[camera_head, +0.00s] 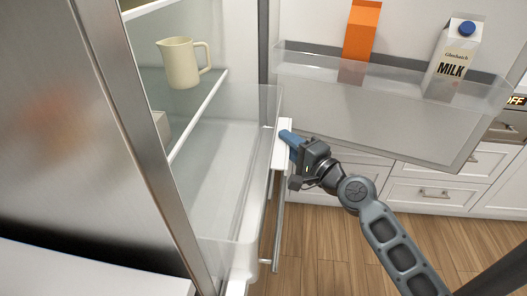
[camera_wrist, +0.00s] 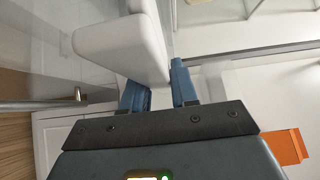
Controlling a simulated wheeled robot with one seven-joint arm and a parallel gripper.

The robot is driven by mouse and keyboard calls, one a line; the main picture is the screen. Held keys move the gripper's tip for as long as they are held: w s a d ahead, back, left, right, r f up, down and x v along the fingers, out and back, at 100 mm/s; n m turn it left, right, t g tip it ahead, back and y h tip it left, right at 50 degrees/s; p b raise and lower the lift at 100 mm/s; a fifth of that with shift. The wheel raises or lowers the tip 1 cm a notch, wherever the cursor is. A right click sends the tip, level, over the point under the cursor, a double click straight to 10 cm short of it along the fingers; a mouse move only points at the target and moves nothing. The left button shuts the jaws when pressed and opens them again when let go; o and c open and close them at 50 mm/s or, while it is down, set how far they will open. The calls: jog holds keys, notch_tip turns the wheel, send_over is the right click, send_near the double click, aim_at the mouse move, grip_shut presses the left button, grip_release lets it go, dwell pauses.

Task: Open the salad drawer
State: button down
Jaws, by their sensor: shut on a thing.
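The salad drawer (camera_head: 215,170) is a clear bin with pale edges, low inside the open fridge and below a shelf. Its white handle (camera_head: 281,150) is on the front, at the right side in the head view. My gripper (camera_head: 290,138) has its blue fingertips at the upper end of this handle and is shut on it. In the wrist view the white handle (camera_wrist: 125,45) runs down to between the blue fingers of my gripper (camera_wrist: 160,88). The fingers partly hide the handle's end. I cannot tell how far out the drawer is.
A cream pitcher (camera_head: 182,63) stands on the shelf above. The open fridge door's bin (camera_head: 370,105) holds an orange carton (camera_head: 361,32) and a milk carton (camera_head: 453,60). A metal bar handle (camera_head: 277,225) is below my gripper. Wooden floor (camera_head: 335,240) is clear.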

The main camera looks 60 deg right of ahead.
jog(key=shift+s+d, duration=0.3)
jog(key=shift+s, duration=0.6)
jog(key=c, duration=1)
grip_release()
jog(key=shift+o, duration=0.2)
jog(key=shift+b, duration=0.3)
jog(key=b+v, duration=0.3)
jog(key=v, duration=0.4)
jog(key=shift+s+a, duration=0.2)
jog(key=shift+s, duration=0.1)
